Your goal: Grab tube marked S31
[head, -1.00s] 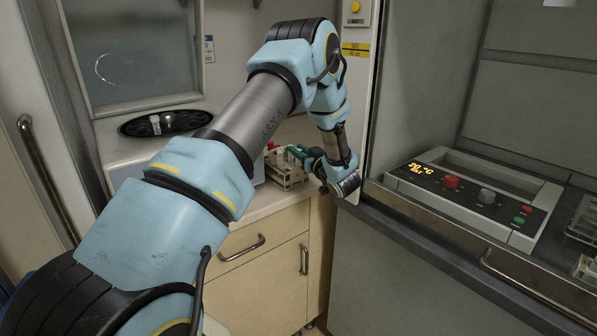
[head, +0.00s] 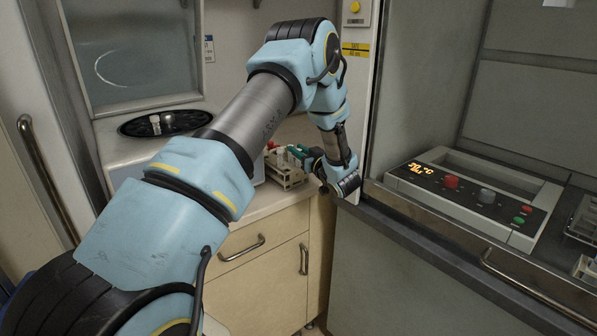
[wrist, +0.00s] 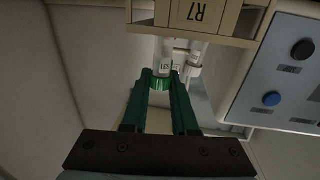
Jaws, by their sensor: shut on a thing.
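In the wrist view, which is upside down, my gripper (wrist: 161,80) has its two green fingers closed around the green cap of a clear tube (wrist: 164,55). The tube has a white label that seems to read S31, though the print is small. It extends from the fingers toward a beige rack (wrist: 228,20) marked R7. I cannot tell how far it is inside the rack. In the head view, my gripper (head: 306,158) is at the right side of the rack (head: 287,182) on the counter, and the held tube cannot be told apart there.
Other labelled tubes (wrist: 196,55) stand close beside the held one. Red-capped tubes (head: 270,147) show at the rack's far left. A grey device with black and blue buttons (wrist: 271,99) is near the rack. The cabinet wall (head: 362,100) stands just right of my wrist.

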